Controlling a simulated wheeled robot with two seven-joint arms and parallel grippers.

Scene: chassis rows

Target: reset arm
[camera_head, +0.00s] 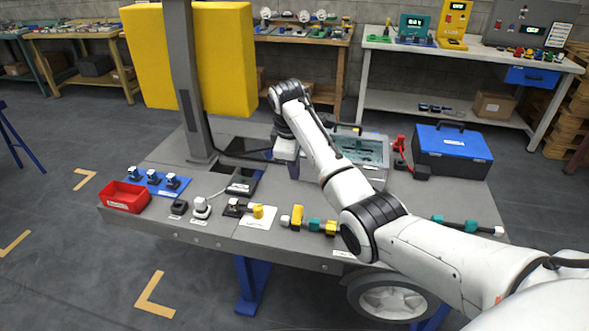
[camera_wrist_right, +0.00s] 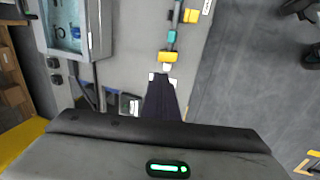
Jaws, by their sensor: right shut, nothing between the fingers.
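My white right arm reaches in from the right over the grey workbench (camera_head: 215,228). Its hand points down above the middle of the bench, and the right gripper (camera_head: 293,172) is small there. In the right wrist view the dark fingers of the right gripper (camera_wrist_right: 161,88) are together, with nothing between them. They point toward a row of yellow and teal pieces, seen beyond the tips. I cannot tell the height of the fingertips above the bench. My left arm and gripper do not show.
A grey open case (camera_head: 372,165) and a blue-lidded black box (camera_head: 452,150) stand right of the hand. A red bin (camera_head: 124,197) and small parts line the front left. A yellow-padded post (camera_head: 185,75) rises behind. A yellow-and-teal piece (camera_head: 291,217) lies at the front.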

